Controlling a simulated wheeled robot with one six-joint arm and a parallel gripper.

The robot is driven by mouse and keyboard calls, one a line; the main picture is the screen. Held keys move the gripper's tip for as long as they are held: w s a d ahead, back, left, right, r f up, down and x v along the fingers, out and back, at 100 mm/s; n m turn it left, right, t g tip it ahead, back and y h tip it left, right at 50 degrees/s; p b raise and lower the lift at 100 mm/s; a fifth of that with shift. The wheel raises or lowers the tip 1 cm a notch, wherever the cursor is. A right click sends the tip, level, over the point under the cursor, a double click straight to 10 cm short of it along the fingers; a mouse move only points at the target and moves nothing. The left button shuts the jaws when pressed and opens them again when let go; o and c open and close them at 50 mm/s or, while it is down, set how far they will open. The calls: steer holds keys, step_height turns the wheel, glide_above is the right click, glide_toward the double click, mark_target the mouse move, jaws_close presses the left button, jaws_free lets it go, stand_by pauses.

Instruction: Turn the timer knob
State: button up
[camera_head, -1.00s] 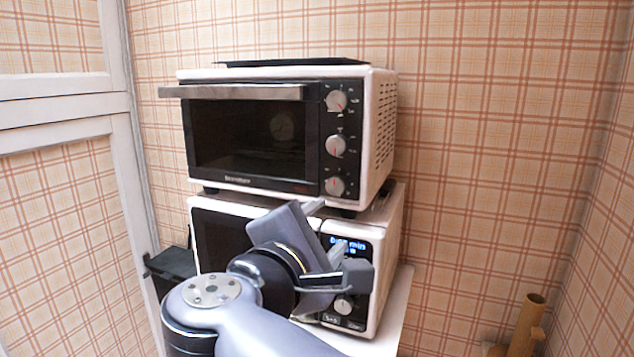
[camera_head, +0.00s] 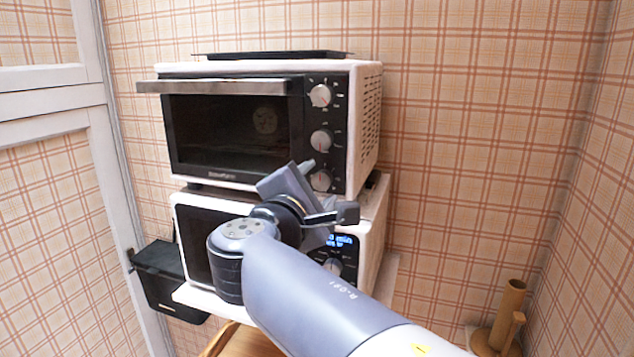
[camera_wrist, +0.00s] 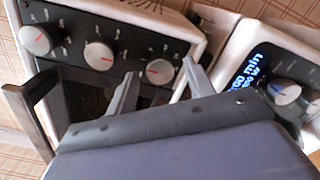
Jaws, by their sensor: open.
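The white toaster oven has a black panel with three silver knobs with red marks: top knob (camera_head: 320,95), middle knob (camera_head: 321,141) and bottom knob (camera_head: 321,180). The labels are too small to read, so I cannot tell which is the timer. My gripper (camera_head: 320,190) is open and empty, in front of the panel's lower end. In the wrist view, my gripper (camera_wrist: 161,76) has its fingers on either side of the bottom knob (camera_wrist: 160,71). I cannot tell whether they touch it. The middle knob (camera_wrist: 98,55) and top knob (camera_wrist: 36,40) lie farther left.
A white microwave (camera_head: 372,235) with a blue-lit display (camera_head: 341,240) and its own knob (camera_wrist: 284,92) stands under the oven on a shelf. The oven door handle (camera_head: 220,88) sticks out. A black tray (camera_head: 270,54) lies on top. A black bin (camera_head: 160,270) hangs at left.

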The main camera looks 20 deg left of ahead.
steer(key=shift+w, duration=0.15)
steer(key=c, duration=1)
steer(key=shift+o, duration=0.2)
steer(key=shift+f+b, duration=0.15)
steer(key=shift+b, duration=0.25)
